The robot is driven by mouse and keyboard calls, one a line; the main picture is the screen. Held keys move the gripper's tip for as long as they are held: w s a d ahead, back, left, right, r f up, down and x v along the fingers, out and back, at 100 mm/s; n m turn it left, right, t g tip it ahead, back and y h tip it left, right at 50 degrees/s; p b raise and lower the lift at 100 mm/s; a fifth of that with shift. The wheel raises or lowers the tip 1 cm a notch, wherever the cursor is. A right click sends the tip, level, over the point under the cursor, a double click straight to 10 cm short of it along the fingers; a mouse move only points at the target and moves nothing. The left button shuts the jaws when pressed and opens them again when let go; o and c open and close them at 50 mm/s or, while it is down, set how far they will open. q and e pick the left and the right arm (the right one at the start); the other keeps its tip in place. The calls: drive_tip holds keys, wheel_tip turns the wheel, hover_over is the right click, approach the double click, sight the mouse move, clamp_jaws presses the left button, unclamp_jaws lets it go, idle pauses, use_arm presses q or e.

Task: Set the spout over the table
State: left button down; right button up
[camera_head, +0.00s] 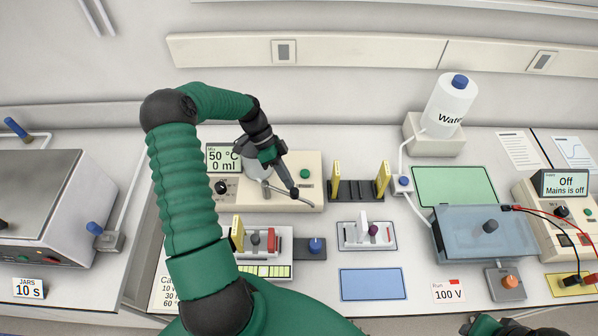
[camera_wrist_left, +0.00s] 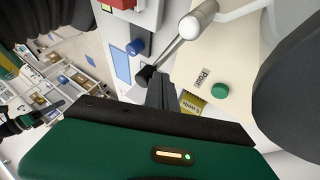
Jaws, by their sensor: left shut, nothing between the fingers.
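The spout (camera_head: 279,190) is a thin grey arm on the front of the cream dispenser (camera_head: 312,168). It points right and slightly toward the front, over the dispenser's front edge. In the left wrist view the spout (camera_wrist_left: 176,48) runs from a pale round joint to a dark end by my fingers. My left gripper (camera_head: 294,191) is shut and empty, with its fingertips close to the spout; I cannot tell whether they touch it. The left wrist view also shows its dark fingers (camera_wrist_left: 160,92). Part of my right gripper (camera_head: 490,326) shows at the bottom edge; its jaws are unclear.
A display (camera_head: 223,159) reads 50 °C and 0 ml. A green button (camera_head: 305,174) is right of the spout. Yellow-ended rack (camera_head: 358,189), white tray holder (camera_head: 367,233) and blue pad (camera_head: 371,284) stand to the right. A blue knob (camera_head: 316,245) is in front.

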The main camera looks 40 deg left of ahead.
use_arm(q)
drive_tip(key=m+g, duration=0.1)
drive_tip(key=s+d+m, duration=0.1)
drive_tip(key=m, duration=0.1)
drive_tip(key=shift+s+g, duration=0.25)
drive_tip(key=shift+g, duration=0.15)
drive_tip(key=s+m+g+y+p, duration=0.1)
drive_tip(key=s+m+g+y, duration=0.3)
drive_tip(key=m, duration=0.6)
drive_tip(key=shift+s+g, duration=0.4)
drive_tip(key=shift+s, duration=0.7)
use_arm(e)
drive_tip(key=shift+s+d+r, duration=0.15)
drive_tip(key=shift+d+r, duration=0.25)
drive_tip(key=shift+d, duration=0.15)
use_arm(q)
drive_tip(key=shift+a, duration=0.1)
